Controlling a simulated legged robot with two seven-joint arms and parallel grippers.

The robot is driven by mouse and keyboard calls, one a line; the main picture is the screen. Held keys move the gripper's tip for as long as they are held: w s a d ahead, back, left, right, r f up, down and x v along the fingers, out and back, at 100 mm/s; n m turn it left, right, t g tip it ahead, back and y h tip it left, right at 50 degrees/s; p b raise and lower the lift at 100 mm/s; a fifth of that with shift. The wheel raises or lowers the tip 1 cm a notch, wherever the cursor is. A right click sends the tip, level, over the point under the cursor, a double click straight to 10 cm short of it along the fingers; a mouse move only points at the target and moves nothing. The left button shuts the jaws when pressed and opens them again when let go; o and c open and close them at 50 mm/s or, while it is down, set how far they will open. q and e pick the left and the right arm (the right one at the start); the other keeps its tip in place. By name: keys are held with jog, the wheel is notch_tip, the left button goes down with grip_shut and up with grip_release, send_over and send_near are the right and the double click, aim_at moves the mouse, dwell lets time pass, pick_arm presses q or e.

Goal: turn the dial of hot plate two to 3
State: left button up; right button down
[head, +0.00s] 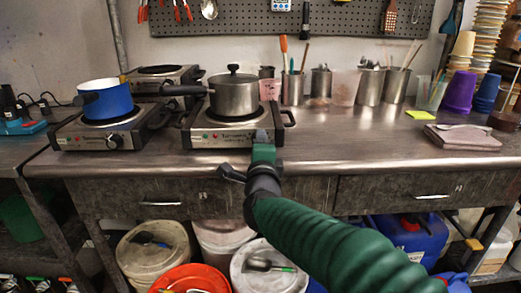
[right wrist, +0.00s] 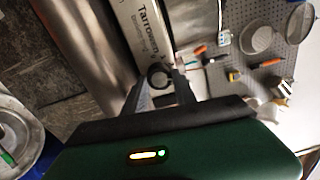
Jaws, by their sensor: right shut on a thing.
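A steel hot plate (head: 222,134) with a lidded steel pot (head: 234,96) stands near the front edge of the bench. My right gripper (head: 263,142) is at the right part of its front panel and hides the dial there in the head view. In the right wrist view, my right gripper's fingers (right wrist: 160,90) are shut on a round dark dial (right wrist: 158,74) beside the panel lettering. I cannot read the dial's setting. I see no number that tells which hot plate is two. My left gripper is not in view.
Another hot plate (head: 85,138) with a blue pot (head: 105,100) and its own dial (head: 115,142) stands to the left. A third hot plate (head: 165,73) is behind. Metal cups (head: 292,90) stand behind right. Buckets (head: 152,250) sit under the bench.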

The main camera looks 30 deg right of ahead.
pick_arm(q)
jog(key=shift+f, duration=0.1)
pick_arm(e)
jog(key=shift+a+f, duration=0.1)
jog(key=shift+f, duration=0.1)
jog(key=c, duration=1)
grip_release()
jog(key=shift+w, duration=0.15)
jog(key=shift+f, duration=0.1)
